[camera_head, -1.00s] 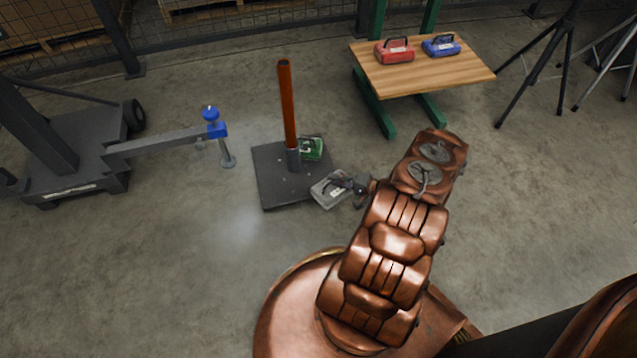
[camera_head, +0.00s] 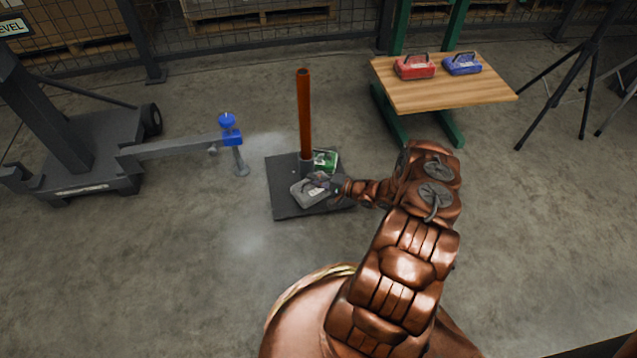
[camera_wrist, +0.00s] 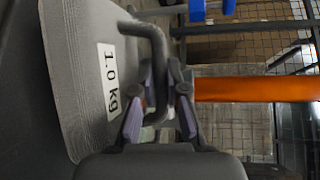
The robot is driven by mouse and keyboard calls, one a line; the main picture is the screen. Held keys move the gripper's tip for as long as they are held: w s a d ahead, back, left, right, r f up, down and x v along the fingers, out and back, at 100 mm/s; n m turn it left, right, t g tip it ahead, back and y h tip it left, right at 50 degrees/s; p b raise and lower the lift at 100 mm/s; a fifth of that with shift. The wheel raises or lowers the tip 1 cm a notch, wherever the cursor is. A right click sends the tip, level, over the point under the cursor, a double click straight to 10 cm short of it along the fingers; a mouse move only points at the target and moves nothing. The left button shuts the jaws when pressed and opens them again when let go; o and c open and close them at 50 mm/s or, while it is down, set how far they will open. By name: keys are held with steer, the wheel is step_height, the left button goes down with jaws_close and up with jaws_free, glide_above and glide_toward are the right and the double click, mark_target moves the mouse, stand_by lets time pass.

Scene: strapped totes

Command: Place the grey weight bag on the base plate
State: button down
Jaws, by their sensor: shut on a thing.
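The grey weight bag (camera_head: 308,193) is over the front part of the dark base plate (camera_head: 290,210), beside the foot of the orange post (camera_head: 304,115). In the wrist view the grey bag (camera_wrist: 85,75) fills the left side, with a "1.0 kg" label and a dark handle. My gripper (camera_wrist: 158,105) is shut on that handle; in the head view my gripper (camera_head: 328,184) reaches in from the right. I cannot tell whether the bag touches the plate. A green weight bag (camera_head: 325,160) sits on the plate behind the grey one, partly hidden.
A wooden table (camera_head: 445,95) at the back right carries a red bag (camera_head: 415,67) and a blue bag (camera_head: 462,64). A grey wheeled frame (camera_head: 85,160) with a blue-topped arm stands left. Tripod legs (camera_head: 570,80) stand far right. The floor in front is clear.

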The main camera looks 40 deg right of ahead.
steer(key=shift+w+a, duration=0.15)
steer(key=shift+w, duration=0.15)
steer(key=shift+f+b, duration=0.75)
steer(key=shift+f, duration=1)
steer(key=shift+f, duration=0.1)
steer(key=c, duration=1.2)
jaws_free()
